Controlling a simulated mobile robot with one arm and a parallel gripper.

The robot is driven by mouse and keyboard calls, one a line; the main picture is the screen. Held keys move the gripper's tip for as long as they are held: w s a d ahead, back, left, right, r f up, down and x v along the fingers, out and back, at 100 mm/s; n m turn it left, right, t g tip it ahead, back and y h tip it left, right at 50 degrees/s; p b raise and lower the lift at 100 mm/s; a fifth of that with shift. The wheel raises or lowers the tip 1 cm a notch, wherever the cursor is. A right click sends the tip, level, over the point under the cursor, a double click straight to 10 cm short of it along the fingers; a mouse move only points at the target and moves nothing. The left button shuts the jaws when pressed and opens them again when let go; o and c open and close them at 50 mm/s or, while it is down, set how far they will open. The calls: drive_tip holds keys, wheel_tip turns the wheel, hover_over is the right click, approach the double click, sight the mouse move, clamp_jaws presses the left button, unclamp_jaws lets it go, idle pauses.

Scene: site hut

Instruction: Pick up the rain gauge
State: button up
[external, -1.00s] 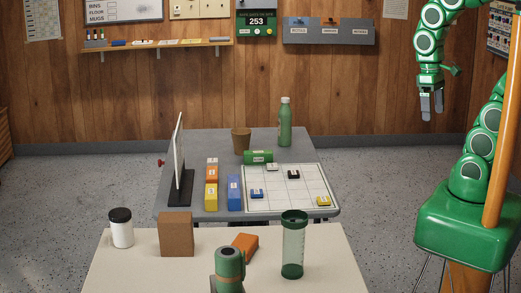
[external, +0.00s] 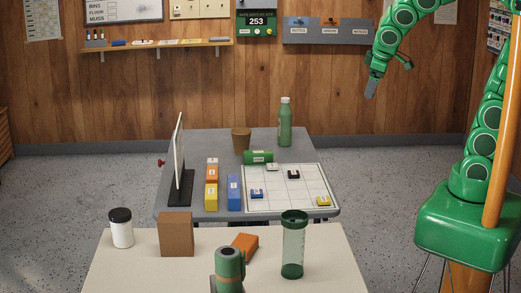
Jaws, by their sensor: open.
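A clear tube with a dark green rim and green bottom (external: 293,248), which looks like the rain gauge, stands upright at the right of the near cream table (external: 130,270). Faint marks show on its side. My gripper (external: 371,90) is open and empty, high above the floor in front of the wood wall. It is up and to the right of the tube and well apart from it, pointing down and slightly left. Nothing covers the tube.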

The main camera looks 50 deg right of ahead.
sight(294, 240)
drive_tip(key=w+a+r+n+t+y, duration=0.1)
drive_tip(key=w+a+r+n+t, duration=0.15)
drive_tip(key=w+a, duration=0.5)
drive_tip(key=w+a+r+n+t+y, duration=0.1)
drive_tip(key=w+a+n+t+y, duration=0.3)
drive_tip(key=w, duration=0.7)
drive_tip(key=w+a+f+n+g+y, duration=0.1)
drive_tip(key=w+a+f+n+y, duration=0.15)
drive_tip(key=a, duration=0.65)
drive_tip(key=w+a+f+n+y, duration=0.1)
drive_tip(key=w+a+f+n, duration=0.25)
drive_tip(key=a, duration=0.45)
drive_tip(key=s+a+f+n+g+y, duration=0.5)
drive_tip(key=s+a+f+g, duration=0.25)
drive_tip(key=a+f, duration=0.55)
drive_tip(key=s+a+f+n+g, duration=0.1)
drive_tip(key=s+f+g, duration=0.2)
drive_tip(key=s, duration=0.4)
drive_tip(key=s+a+f+n+g, duration=0.1)
drive_tip(key=s+f+g, duration=0.2)
drive_tip(key=s, duration=0.3)
drive_tip(key=s+a+f+n+g, duration=0.1)
drive_tip(key=s+f+g, duration=0.3)
drive_tip(key=s, duration=0.3)
drive_tip(key=shift+s, duration=0.35)
drive_tip(key=shift+s+d+x, duration=0.1)
drive_tip(key=shift+x, duration=1.8)
drive_tip(key=shift+s+d+x, duration=0.1)
drive_tip(key=shift+x, duration=1.8)
